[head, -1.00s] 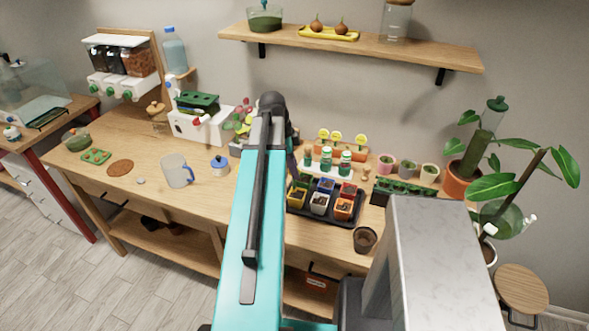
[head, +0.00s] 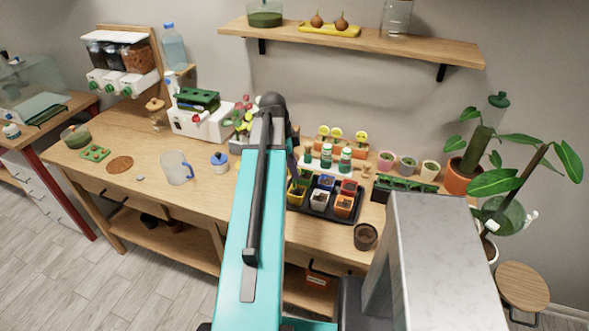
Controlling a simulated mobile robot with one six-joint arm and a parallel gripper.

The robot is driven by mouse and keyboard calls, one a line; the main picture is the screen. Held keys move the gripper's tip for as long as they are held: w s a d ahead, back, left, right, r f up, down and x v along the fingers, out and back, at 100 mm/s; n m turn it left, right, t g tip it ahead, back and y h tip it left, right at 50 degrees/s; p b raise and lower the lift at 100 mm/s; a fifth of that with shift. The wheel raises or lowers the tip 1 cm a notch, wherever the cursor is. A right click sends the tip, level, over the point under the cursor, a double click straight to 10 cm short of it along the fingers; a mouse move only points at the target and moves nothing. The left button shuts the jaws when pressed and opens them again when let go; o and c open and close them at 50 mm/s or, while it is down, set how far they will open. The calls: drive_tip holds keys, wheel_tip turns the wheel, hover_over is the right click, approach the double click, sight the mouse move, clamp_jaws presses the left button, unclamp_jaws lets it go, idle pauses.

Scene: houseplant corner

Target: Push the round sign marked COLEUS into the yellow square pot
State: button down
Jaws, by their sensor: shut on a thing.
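The yellow square pot (head: 295,191) stands at the near left of a black tray (head: 317,213), partly covered by my teal arm. Other square pots in the tray include a blue one (head: 325,181), a red one (head: 348,187), a white one (head: 319,197) and an orange one (head: 343,205). Three round yellow signs (head: 336,132) stand in a terracotta-coloured holder (head: 328,147) behind the tray. Their lettering is too small to read, so I cannot pick out COLEUS. My gripper and anything in it are hidden behind my arm.
Green-labelled bottles (head: 345,158) stand behind the tray. A dark cup (head: 365,237) stands at the bench's front edge, and a long dark planter (head: 405,191) lies right of the tray.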

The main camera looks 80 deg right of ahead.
drive_tip(key=shift+f+b, duration=0.5)
drive_tip(key=shift+f, duration=0.45)
idle(0.3)
idle(0.3)
drive_tip(key=c, duration=1.4)
unclamp_jaws()
drive_tip(key=shift+c, duration=0.2)
drive_tip(key=shift+r, duration=0.15)
drive_tip(key=shift+r+p, duration=2.15)
drive_tip(key=shift+r, duration=1.25)
